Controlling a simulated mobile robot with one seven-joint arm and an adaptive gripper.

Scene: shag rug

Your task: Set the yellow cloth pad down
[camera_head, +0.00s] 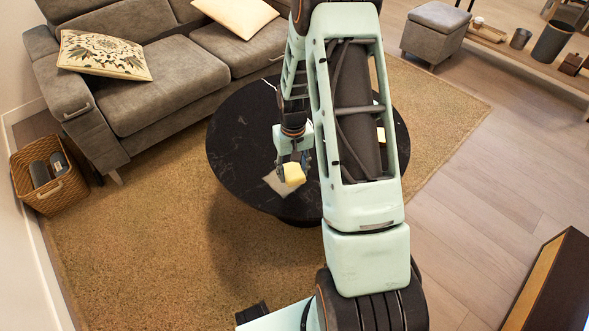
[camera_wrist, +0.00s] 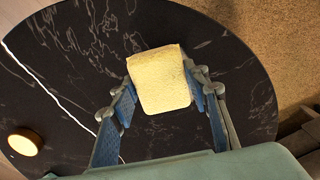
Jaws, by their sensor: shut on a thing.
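The yellow cloth pad (camera_head: 294,174) is a small, thick, pale yellow block. It is held between the fingers of my gripper (camera_head: 294,160) over the near-left part of the round black marble table (camera_head: 238,135). In the wrist view the pad (camera_wrist: 160,80) fills the space between the two blue-padded fingertips of my gripper (camera_wrist: 162,98), with the dark tabletop (camera_wrist: 220,50) behind it. A flat light-grey patch (camera_head: 277,184) lies on the table just below and left of the pad. I cannot tell the exact gap between pad and table.
A round yellowish item (camera_wrist: 25,142) sits on the table at the wrist view's left. A grey sofa (camera_head: 165,85) stands behind the table, and a wicker basket (camera_head: 48,180) at far left. The tan rug (camera_head: 150,240) is clear in front.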

